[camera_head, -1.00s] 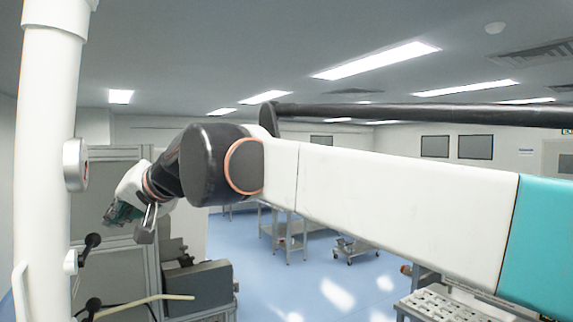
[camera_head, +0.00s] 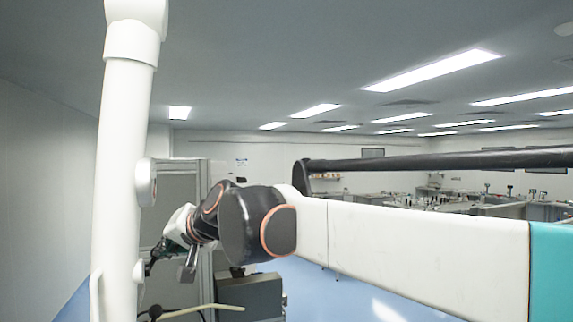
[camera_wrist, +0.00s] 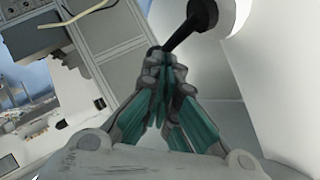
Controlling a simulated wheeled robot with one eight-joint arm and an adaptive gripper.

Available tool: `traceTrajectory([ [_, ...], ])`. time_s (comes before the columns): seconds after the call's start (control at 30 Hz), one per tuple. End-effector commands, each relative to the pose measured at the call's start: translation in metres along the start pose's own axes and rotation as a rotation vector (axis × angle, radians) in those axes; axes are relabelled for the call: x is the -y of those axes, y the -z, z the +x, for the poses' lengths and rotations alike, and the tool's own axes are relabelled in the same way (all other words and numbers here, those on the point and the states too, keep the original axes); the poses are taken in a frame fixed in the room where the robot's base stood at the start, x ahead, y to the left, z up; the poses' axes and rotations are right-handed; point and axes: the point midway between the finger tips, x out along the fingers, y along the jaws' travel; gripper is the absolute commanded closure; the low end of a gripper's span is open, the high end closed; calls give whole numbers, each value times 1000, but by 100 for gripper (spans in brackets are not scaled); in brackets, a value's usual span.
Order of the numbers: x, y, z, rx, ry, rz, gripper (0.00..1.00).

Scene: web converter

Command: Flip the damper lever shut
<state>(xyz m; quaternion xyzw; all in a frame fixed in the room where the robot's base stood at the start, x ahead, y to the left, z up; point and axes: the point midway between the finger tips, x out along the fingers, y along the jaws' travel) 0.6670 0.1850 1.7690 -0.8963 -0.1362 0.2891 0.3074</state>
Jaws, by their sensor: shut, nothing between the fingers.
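The damper lever shows in the wrist view as a black rod (camera_wrist: 185,35) on a round white hub at the top. In the head view its small white hub (camera_head: 139,272) sits on the side of the white pipe (camera_head: 120,190). My gripper (camera_wrist: 160,58) is shut and empty, its teal-padded fingers together. Its tips are at the lower end of the black rod in the wrist view; I cannot tell whether they touch. In the head view my gripper (camera_head: 157,258) is just right of the pipe, level with the lever, and partly hides it.
Below is another black knob (camera_head: 155,312) with a pale rod. A grey cabinet (camera_head: 185,180) stands behind my gripper, and a dark machine box (camera_head: 250,295) is to the right. Blue floor lies open beyond.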

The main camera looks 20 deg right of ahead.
Motion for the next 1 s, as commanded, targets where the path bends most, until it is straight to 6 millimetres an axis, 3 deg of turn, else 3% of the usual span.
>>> traceTrajectory([
  [0.43, -2, -4, 1, 3, -1, -1, 100],
  [1.0, 11, 11, -8, 1, -1, 0, 100],
])
